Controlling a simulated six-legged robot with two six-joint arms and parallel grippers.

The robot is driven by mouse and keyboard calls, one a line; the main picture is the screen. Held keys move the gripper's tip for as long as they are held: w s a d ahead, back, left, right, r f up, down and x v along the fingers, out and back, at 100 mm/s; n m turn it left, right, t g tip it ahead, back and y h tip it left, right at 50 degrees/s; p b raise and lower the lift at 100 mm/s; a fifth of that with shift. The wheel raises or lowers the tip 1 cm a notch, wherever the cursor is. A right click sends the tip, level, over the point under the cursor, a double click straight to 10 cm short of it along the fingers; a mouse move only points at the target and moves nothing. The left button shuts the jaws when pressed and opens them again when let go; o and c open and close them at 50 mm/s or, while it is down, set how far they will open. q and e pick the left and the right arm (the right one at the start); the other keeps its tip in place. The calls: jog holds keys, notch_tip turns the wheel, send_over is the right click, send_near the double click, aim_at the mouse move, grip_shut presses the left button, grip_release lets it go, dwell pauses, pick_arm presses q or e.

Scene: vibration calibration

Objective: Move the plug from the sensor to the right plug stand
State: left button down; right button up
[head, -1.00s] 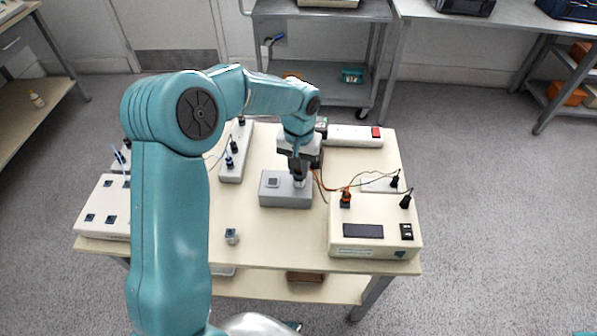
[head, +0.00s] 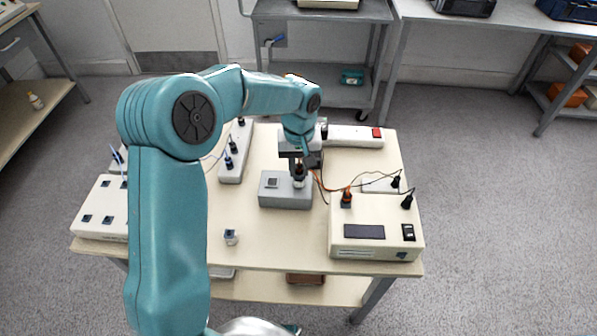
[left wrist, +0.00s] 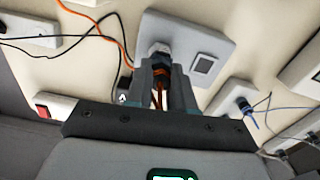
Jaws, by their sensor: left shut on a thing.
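The sensor (head: 272,196) is a grey box with a small square pad, near the middle of the table. It also shows in the wrist view (left wrist: 185,30). My left gripper (head: 299,170) points down over its right part. In the wrist view the left gripper (left wrist: 161,68) is shut on the plug (left wrist: 160,50), a dark body with orange wires. The plug's lower end is at the sensor's round fitting; whether it is seated cannot be told. A low pale block (head: 377,186), likely the right plug stand, lies right of the sensor, partly hidden. My right gripper is out of view.
A cream box with a dark screen (head: 363,231) and standing plugs is at the front right. A white strip (head: 232,172) with plugs stands left of the sensor. A power strip (head: 350,136) is behind. Wires (head: 335,189) run right from the plug.

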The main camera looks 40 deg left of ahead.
pick_arm(q)
jog(key=shift+n, duration=0.5)
jog(key=n+b, duration=0.1)
jog(key=n, duration=0.1)
jog(key=shift+n, duration=1)
jog(key=shift+n+b, duration=0.45)
jog(key=shift+n, duration=0.55)
jog(key=shift+r+p, duration=0.65)
jog(key=shift+r, duration=0.2)
